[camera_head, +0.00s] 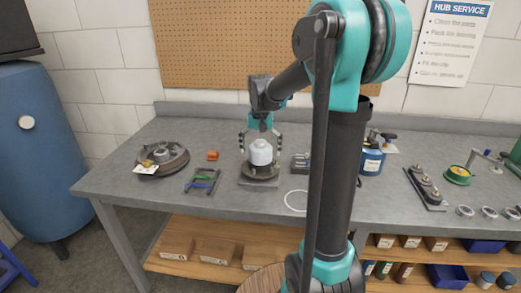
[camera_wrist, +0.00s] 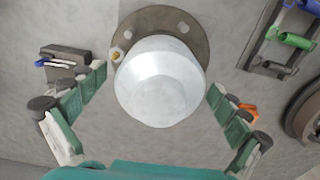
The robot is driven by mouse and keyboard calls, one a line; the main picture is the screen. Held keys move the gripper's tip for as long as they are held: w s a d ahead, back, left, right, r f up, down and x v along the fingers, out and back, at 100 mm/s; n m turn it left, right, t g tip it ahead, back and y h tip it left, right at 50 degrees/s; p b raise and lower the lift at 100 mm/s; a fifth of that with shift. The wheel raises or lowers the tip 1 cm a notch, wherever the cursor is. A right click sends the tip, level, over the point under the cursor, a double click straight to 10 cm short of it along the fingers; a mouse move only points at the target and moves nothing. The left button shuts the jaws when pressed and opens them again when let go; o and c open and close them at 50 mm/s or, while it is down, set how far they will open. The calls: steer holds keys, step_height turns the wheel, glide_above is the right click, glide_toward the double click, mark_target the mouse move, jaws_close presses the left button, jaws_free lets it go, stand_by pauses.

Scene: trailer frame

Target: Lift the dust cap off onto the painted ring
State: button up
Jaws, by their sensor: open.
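The dust cap (camera_head: 261,153) is a pale, smooth dome sitting upright on a dark round hub base on the bench. In the wrist view the cap (camera_wrist: 160,85) fills the middle, with part of the brown flange (camera_wrist: 190,28) showing behind it. My gripper (camera_head: 261,138) is above the cap, pointing down. Its green-padded fingers stand open on either side of the cap, with a visible gap on both sides in the wrist view (camera_wrist: 158,84). The painted ring (camera_head: 286,199) is a thin white circle on the bench to the right of the hub, partly hidden behind my arm.
A dark block (camera_head: 300,163) and a blue canister (camera_head: 371,160) stand to the right. The front bench strip is clear.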

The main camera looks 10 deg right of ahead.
steer(key=shift+f, duration=0.1)
steer(key=c, duration=1.3)
steer(key=shift+o, duration=0.2)
